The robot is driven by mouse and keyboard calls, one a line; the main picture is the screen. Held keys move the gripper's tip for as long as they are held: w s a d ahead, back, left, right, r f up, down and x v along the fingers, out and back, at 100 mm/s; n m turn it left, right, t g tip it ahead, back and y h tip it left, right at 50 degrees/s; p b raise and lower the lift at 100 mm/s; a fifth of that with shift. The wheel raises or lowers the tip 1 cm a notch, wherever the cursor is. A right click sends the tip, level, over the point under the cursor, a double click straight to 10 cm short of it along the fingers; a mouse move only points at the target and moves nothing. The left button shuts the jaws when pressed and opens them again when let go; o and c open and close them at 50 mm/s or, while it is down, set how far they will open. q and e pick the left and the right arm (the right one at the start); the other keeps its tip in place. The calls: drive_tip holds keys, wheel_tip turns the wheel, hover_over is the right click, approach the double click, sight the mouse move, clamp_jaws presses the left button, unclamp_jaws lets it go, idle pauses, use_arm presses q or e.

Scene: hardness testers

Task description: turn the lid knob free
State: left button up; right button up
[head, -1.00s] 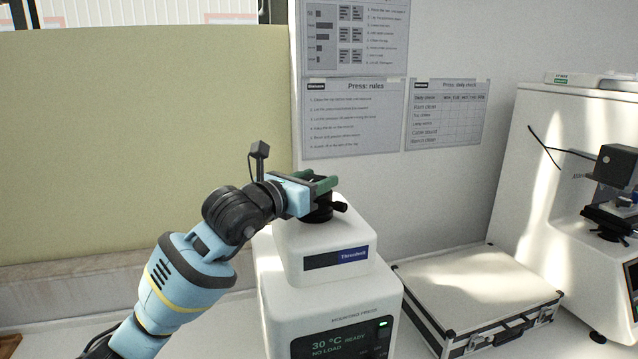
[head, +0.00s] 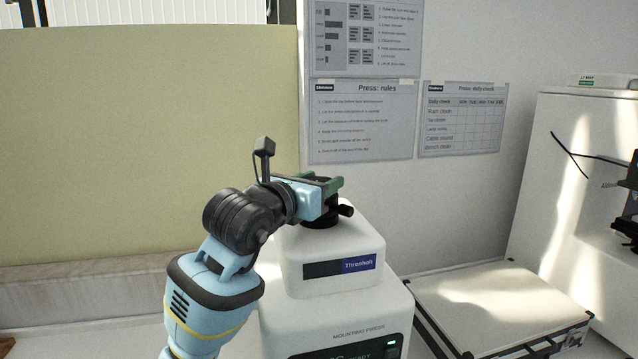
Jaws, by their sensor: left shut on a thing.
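The white mounting press (head: 335,262) stands upright on the bench in the middle of the head view, with a blue and black label on its upper housing. The black lid knob (head: 322,217) sits on top of it, with a small black handle (head: 346,211) sticking out to the right. My left gripper (head: 325,188) comes in from the left above the press and is shut on the knob, its green fingers on either side. The fingers and the gripper body hide much of the knob. My right gripper is not in view.
A pale case (head: 490,300) with dark edges lies on the bench right of the press. A white tester (head: 575,180) stands at the far right. Printed sheets (head: 362,120) hang on the wall behind. A yellow-green panel (head: 130,140) stands at the back left.

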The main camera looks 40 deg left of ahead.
use_arm(q)
drive_tip(key=o, duration=1)
drive_tip(key=shift+s+d+b, duration=0.15)
drive_tip(key=shift+s+b, duration=0.25)
drive_tip(key=shift+s, duration=3.55)
